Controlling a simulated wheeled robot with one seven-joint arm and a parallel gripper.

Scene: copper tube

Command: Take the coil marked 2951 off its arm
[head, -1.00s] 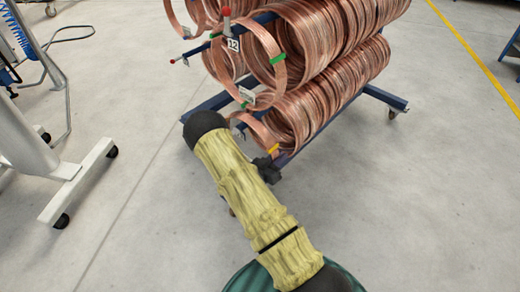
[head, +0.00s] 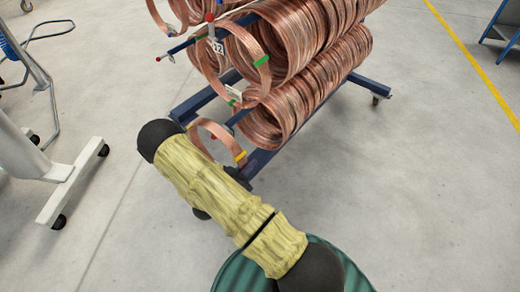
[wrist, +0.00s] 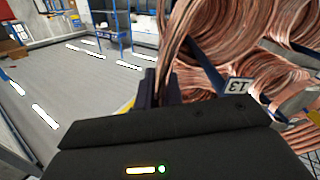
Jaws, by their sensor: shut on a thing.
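A thin copper coil (head: 213,124) with a yellow band stands apart at the near end of the rack's lower row. My gripper (head: 243,176), partly hidden behind my arm, is shut on this coil near its lower right side. In the wrist view the dark fingers (wrist: 160,90) close on a copper band that rises from them. I cannot read a number on this coil, nor tell whether the rack's arm still passes through it. A coil with green bands (head: 262,50) hangs above, carrying a white tag (head: 233,93) too small to read.
The blue rack (head: 197,98) holds dense rows of copper coils (head: 300,95) behind and above. A white wheeled stand (head: 75,180) is at left. Floor between is clear.

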